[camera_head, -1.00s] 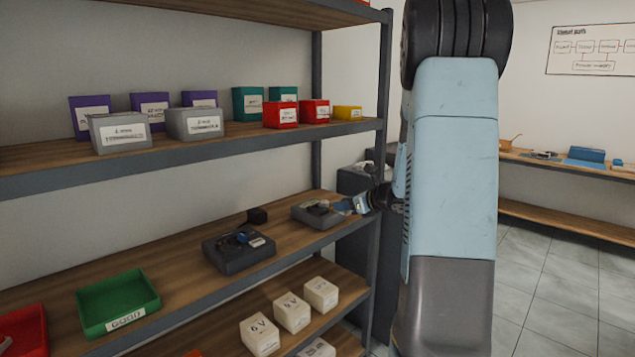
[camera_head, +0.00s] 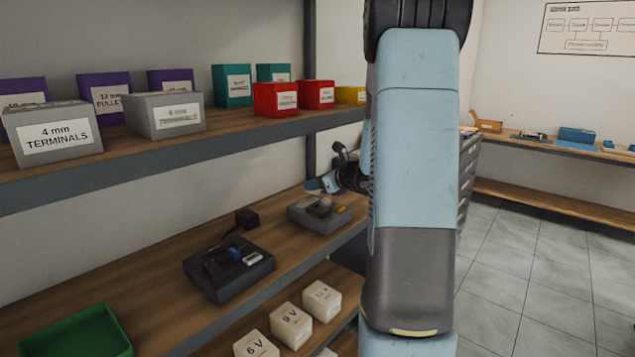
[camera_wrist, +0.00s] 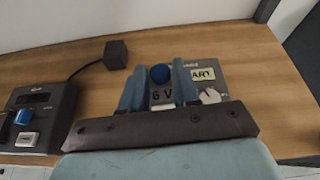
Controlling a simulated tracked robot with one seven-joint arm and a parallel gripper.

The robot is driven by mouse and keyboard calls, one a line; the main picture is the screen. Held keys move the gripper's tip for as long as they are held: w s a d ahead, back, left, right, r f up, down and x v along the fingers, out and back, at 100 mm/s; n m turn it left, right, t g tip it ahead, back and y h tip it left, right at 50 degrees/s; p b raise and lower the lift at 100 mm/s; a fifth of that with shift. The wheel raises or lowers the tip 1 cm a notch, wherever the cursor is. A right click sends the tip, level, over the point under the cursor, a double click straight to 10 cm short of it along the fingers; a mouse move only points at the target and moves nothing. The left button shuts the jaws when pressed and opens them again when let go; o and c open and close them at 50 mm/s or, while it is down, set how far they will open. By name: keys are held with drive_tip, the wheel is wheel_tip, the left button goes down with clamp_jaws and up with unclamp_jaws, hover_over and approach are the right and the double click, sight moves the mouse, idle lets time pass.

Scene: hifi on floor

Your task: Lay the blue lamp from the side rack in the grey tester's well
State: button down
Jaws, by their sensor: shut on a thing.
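My gripper (camera_wrist: 160,80) is shut on the blue lamp (camera_wrist: 160,74), which shows as a round blue top between the two pale blue fingers in the wrist view. The grey tester (camera_wrist: 212,75) lies beneath and behind the fingers, with part of a label, "6 V" lettering and a pale knob showing. Its well is hidden or cannot be made out. In the head view my gripper (camera_head: 327,184) is just above the back of the grey tester (camera_head: 310,218) on the middle shelf. I cannot tell whether the lamp touches the tester.
A dark tester (camera_head: 228,268) with a blue part stands left of the grey one, with a black adapter (camera_head: 246,217) behind it. A green tray (camera_head: 82,335) is further left. Labelled bins fill the upper shelf (camera_head: 220,127), close above. White voltage boxes (camera_head: 291,323) stand below.

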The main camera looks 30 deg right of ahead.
sight(320, 211)
drive_tip(key=shift+s+d+f, duration=0.1)
drive_tip(key=shift+d+f, duration=0.45)
drive_tip(key=shift+f, duration=0.1)
drive_tip(key=shift+d+f, duration=0.15)
drive_tip(key=shift+f, duration=2)
drive_tip(key=shift+s+d+f, duration=0.1)
drive_tip(key=shift+s+f, duration=0.05)
drive_tip(key=shift+f, duration=0.25)
idle(0.5)
drive_tip(key=c, duration=0.8)
unclamp_jaws()
drive_tip(key=shift+o, duration=0.2)
drive_tip(key=shift+r, duration=0.1)
